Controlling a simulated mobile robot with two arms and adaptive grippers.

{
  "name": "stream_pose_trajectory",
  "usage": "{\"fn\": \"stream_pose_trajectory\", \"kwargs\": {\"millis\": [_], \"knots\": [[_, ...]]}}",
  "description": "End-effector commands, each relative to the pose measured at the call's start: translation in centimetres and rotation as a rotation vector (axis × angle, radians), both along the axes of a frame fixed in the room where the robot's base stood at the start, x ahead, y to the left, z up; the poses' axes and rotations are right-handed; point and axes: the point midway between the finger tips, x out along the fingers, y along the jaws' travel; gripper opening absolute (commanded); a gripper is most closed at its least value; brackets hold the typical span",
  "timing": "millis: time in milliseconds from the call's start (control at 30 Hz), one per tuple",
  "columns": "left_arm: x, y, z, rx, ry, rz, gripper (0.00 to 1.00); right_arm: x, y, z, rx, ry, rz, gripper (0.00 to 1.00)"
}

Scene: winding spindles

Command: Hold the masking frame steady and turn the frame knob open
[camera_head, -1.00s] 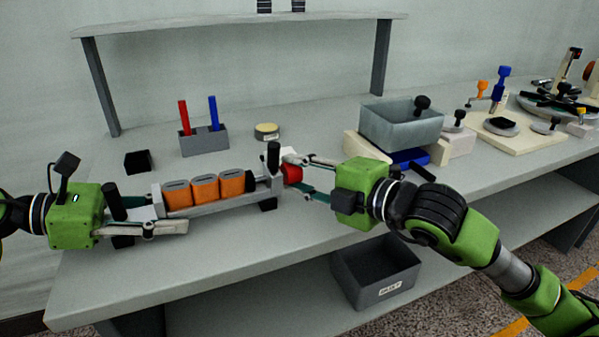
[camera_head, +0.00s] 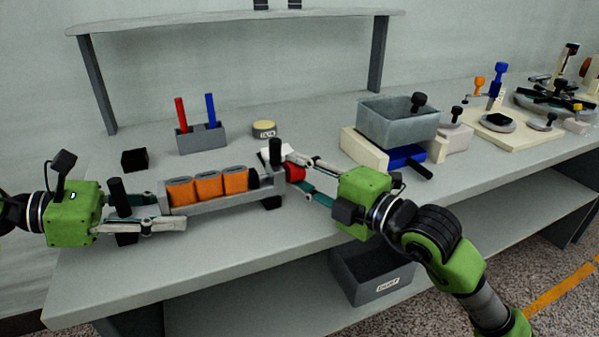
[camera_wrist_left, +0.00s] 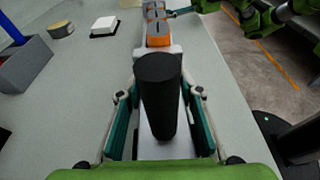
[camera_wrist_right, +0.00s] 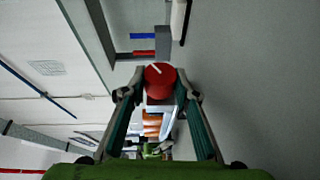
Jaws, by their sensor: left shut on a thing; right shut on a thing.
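The masking frame (camera_head: 225,202) is a long grey tray with upright black handles, lying along the front of the bench. Several orange blocks (camera_head: 207,184) sit in a row in it. My left gripper (camera_head: 168,211) is shut on the frame's left end, its fingers on either side by the black handle (camera_wrist_left: 157,95). The red frame knob (camera_wrist_right: 160,80) at the right end has a slanting white line on its face. My right gripper (camera_head: 293,169) is shut on this knob, which is partly hidden by the fingers in the head view.
A grey holder (camera_head: 201,138) with a red and a blue rod, a black block (camera_head: 134,159) and a round tin (camera_head: 264,129) stand behind the frame. A grey bin (camera_head: 398,122) and other fixtures are on the right. The bench front is clear.

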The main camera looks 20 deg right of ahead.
Motion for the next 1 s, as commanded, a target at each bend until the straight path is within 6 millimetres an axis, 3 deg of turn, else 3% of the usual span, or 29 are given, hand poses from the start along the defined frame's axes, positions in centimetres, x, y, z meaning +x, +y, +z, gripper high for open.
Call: {"fn": "stream_pose_trajectory", "kwargs": {"millis": [100,133,200,633,1000], "knots": [[0.0,0.1,0.3,-0.002,-0.003,-0.001,0.22,0.1,-0.2,0.5,0.002,-0.011,-0.005,0.06],[0.0,0.1,0.2,-0.001,-0.003,-0.001,0.22,0.1,-0.2,0.5,0.002,-0.012,-0.005,0.3],[0.0,0.1,0.2,-0.001,-0.003,-0.001,0.21,0.0,-0.2,0.5,0.003,-0.011,-0.004,0.45],[-0.1,0.0,0.3,-0.004,-0.003,-0.003,0.21,0.0,0.0,0.8,0.003,-0.007,-0.001,0.45],[-0.1,0.0,0.1,0.0,-0.001,-0.002,0.21,0.1,0.0,6.7,0.004,-0.019,0.0,0.45]]}}
